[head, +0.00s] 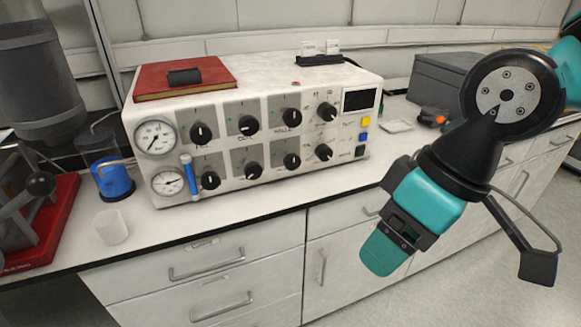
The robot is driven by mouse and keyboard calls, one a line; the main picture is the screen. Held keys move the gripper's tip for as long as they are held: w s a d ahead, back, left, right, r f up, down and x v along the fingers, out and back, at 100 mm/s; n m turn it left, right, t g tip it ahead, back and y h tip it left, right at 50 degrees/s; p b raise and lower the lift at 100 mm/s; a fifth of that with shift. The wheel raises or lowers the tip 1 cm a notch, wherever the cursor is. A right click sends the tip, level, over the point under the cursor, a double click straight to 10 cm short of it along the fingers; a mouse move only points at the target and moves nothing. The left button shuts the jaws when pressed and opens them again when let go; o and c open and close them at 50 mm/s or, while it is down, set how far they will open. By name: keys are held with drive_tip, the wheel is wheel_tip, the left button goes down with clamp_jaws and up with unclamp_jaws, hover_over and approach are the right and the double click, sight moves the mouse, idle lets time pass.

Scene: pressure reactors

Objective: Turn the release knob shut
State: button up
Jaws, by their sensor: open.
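A white control box (345,150) stands on the bench, with two rows of black knobs on its front. The upper row includes knobs at the left (201,132), the middle (248,125) and the right (327,112). The lower row includes one at the left (210,180) and one at the right (323,152). Their labels are too small to read, so I cannot tell which is the release knob. My gripper (385,250) is open, to the right of the box and in front of the bench edge, apart from every knob. Nothing shows between its fingers.
Two gauges and a blue-handled lever (189,176) are on the box's left front. A red book (150,82) lies on top. A red-based apparatus (55,235), a blue container (113,180) and a clear cup (111,227) stand left. The bench strip before the box is clear.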

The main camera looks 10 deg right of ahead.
drive_tip(key=w+d+f+n+t+h+b, duration=0.2)
drive_tip(key=w+f+n+t+h+b, duration=0.4)
drive_tip(key=w+f+n+b, duration=0.65)
drive_tip(key=n+t+y+b, duration=0.4)
drive_tip(key=n+t+y, duration=0.5)
drive_tip(key=n, duration=1)
approach(254, 173)
drive_tip(key=shift+n+t+h, duration=0.25)
drive_tip(key=shift+t+h, duration=0.65)
drive_tip(key=p+x, duration=0.6)
drive_tip(key=p, duration=0.1)
drive_tip(key=a+p+x, duration=0.1)
drive_tip(key=p+x, duration=0.2)
drive_tip(key=p, duration=0.1)
drive_tip(key=shift+s+f, duration=0.1)
drive_tip(key=shift+f, duration=0.25)
drive_tip(key=shift+w+a+f, duration=0.1)
drive_tip(key=shift+w+a, duration=0.15)
drive_tip(key=shift+w, duration=0.35)
